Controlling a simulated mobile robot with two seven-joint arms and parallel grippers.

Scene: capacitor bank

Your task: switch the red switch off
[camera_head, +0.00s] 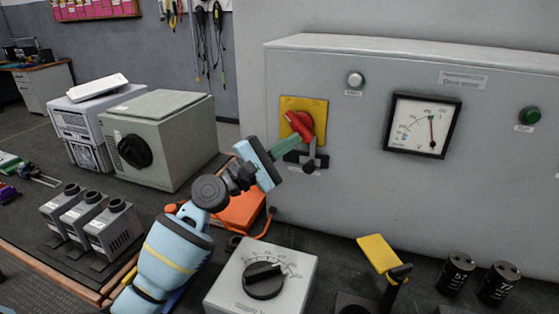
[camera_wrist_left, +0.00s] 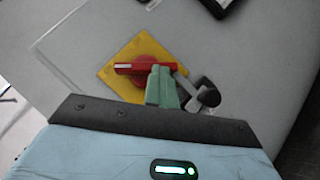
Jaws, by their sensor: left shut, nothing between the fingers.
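The red switch (camera_head: 303,125) is a rotary handle on a yellow plate (camera_head: 291,105), on the front of a grey cabinet. In the head view the handle slants from upper left to lower right. My left gripper (camera_head: 297,139) comes from the lower left, its green fingers shut and empty, with the tips right at the handle. In the left wrist view the red handle (camera_wrist_left: 136,68) shows just beyond the fingers (camera_wrist_left: 162,74), which overlap part of it. I cannot tell whether they touch. My right gripper is not in view.
A black-knobbed lever (camera_head: 310,164) sits just below the switch. A voltage meter (camera_head: 423,124) and a green lamp (camera_head: 530,115) are to the right. A dial box (camera_head: 225,288), an orange item (camera_head: 241,209) and black cylinders (camera_head: 456,273) stand on the bench below.

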